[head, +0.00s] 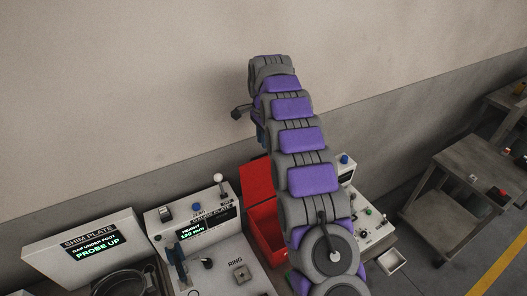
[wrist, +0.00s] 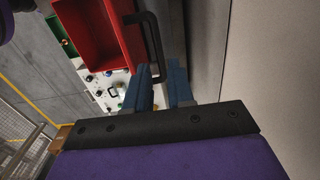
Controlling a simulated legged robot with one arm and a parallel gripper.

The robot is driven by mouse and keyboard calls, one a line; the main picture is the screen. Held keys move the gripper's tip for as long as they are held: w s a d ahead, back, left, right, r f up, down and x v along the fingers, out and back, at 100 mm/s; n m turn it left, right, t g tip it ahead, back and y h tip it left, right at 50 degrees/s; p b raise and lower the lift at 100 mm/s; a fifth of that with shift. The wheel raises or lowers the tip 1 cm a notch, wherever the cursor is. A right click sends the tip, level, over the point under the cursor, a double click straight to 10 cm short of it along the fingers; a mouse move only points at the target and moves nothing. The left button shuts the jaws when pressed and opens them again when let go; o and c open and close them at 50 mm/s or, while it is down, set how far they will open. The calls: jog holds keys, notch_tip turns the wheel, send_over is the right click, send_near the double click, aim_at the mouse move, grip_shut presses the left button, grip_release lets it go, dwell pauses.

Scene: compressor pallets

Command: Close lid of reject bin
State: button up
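A black bar handle (wrist: 153,45) runs down to my blue fingers. My gripper (wrist: 163,85) has its fingers apart, with the handle's lower end at or between their tips. I cannot tell whether they touch it. The head view mostly hides the fingers.
Another control panel (head: 368,225) is to the right. A grey workbench (head: 470,165) stands farther right. A plain wall is behind.

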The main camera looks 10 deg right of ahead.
jog(key=shift+f, duration=2.65)
grip_shut()
